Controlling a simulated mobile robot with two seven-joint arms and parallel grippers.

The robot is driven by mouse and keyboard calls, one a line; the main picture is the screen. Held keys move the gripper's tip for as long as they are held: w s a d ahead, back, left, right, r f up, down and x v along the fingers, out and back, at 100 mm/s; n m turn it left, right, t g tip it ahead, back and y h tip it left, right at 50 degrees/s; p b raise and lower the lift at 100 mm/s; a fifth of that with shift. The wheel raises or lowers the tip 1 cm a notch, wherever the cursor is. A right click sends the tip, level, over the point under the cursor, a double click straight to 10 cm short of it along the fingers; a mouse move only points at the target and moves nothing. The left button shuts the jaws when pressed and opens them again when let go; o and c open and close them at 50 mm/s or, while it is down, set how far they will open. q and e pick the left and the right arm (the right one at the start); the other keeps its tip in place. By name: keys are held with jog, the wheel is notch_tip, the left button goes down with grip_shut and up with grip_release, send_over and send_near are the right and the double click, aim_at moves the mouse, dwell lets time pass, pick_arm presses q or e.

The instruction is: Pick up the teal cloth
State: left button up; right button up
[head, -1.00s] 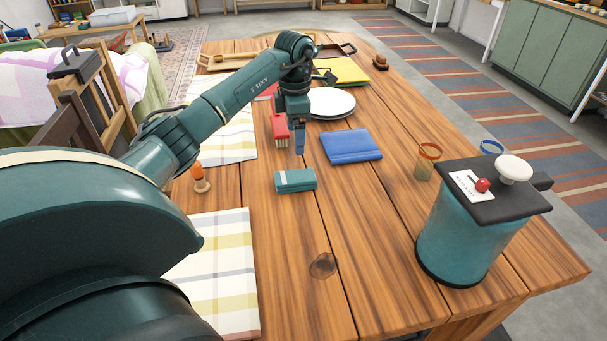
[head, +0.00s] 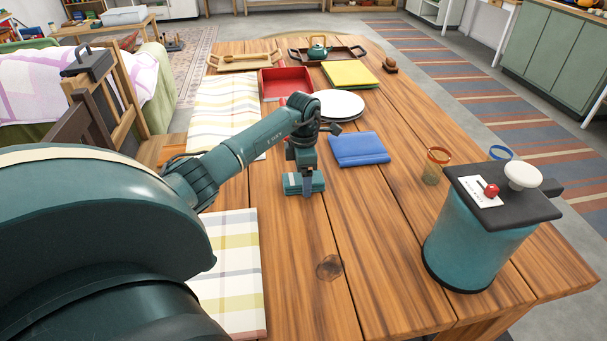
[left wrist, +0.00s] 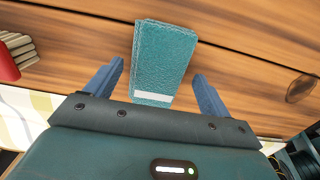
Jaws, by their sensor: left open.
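The teal cloth (head: 291,184) is a small folded rectangle lying on the wooden table, partly hidden behind my left gripper in the head view. In the left wrist view the teal cloth (left wrist: 163,58) has a white stripe at its near end and lies between the lines of the two blue fingers. My left gripper (left wrist: 158,88) is open and empty, with one finger on each side of the cloth and a gap to both. In the head view my left gripper (head: 306,188) is right over the cloth. I cannot tell its exact height. My right gripper is not in view.
A blue folded cloth (head: 358,149) lies to the right of the teal one. White plates (head: 340,104), a red tray (head: 275,84) and a yellow cloth (head: 349,74) are farther back. A teal canister (head: 475,245) stands at the right. The front middle of the table is clear.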

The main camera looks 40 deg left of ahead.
pick_arm(q)
jog(key=shift+c, duration=0.2)
jog(key=c, duration=1)
notch_tip(320, 180, up, 10)
jog(key=shift+r, duration=0.1)
jog(key=shift+c, duration=0.2)
